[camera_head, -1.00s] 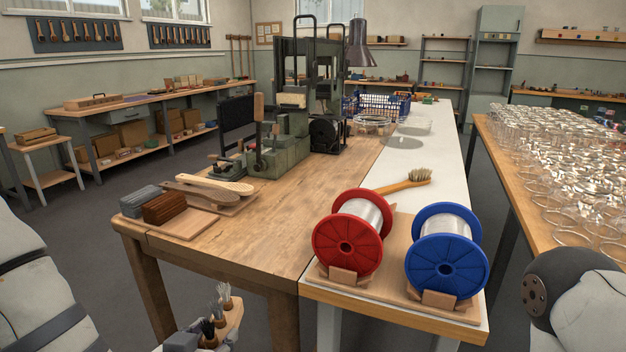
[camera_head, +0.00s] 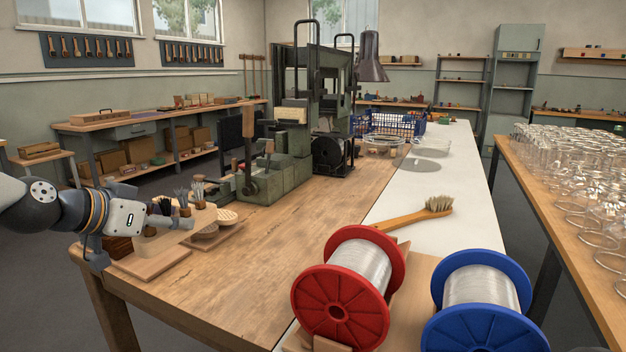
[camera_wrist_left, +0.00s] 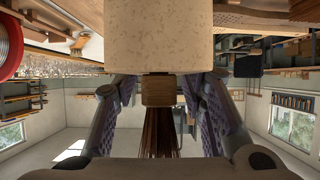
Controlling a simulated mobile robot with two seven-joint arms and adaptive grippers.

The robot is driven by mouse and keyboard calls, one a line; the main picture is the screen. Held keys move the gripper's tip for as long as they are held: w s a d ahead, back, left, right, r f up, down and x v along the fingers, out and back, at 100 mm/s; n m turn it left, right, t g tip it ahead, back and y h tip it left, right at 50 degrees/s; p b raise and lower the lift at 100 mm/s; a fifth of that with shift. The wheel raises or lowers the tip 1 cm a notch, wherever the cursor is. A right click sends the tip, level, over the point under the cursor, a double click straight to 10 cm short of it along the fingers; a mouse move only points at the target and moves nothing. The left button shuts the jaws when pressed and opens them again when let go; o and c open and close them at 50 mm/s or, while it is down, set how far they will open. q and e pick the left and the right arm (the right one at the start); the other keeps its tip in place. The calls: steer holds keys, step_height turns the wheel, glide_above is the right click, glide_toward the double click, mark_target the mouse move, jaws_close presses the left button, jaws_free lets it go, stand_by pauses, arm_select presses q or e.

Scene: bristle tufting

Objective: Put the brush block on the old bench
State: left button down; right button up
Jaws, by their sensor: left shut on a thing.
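In the left wrist view the pale block (camera_wrist_left: 160,38) fills the top middle, with a small brown wooden part and dark bristles between the fingers. My left gripper (camera_head: 172,222) is shut on the brush block at the near left end of the old bench (camera_head: 290,240). The block is over or at a wooden board (camera_head: 155,265) there; I cannot tell whether it touches. The gripper partly hides it. My right gripper is not in view.
A green machine (camera_head: 290,165) stands behind. A brush (camera_head: 420,214), a red spool (camera_head: 345,290) and a blue spool (camera_head: 478,310) are to the right. The bench's middle is clear.

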arm_select(q)
steer(key=w+d+f+b, duration=0.2)
steer(key=w+d+f, duration=0.25)
steer(key=d, duration=0.35)
glide_above(251, 275)
steer(key=f, duration=0.4)
steer(key=shift+s+a+f, duration=0.25)
steer(key=shift+a, duration=0.05)
steer(key=shift+w+d+f+b, duration=0.15)
steer(key=shift+f+b, duration=0.1)
steer(key=shift+f, duration=0.7)
steer(key=shift+w+d+f+b, duration=0.15)
steer(key=shift+f+b, duration=0.1)
steer(key=shift+f, duration=0.65)
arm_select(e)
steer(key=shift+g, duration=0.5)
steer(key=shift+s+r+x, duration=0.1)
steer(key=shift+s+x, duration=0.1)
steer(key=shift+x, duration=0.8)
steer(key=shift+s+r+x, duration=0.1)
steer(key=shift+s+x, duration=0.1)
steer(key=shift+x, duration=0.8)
arm_select(q)
steer(key=shift+s, duration=0.1)
steer(key=shift+f, duration=0.2)
steer(key=c, duration=1)
jaws_free()
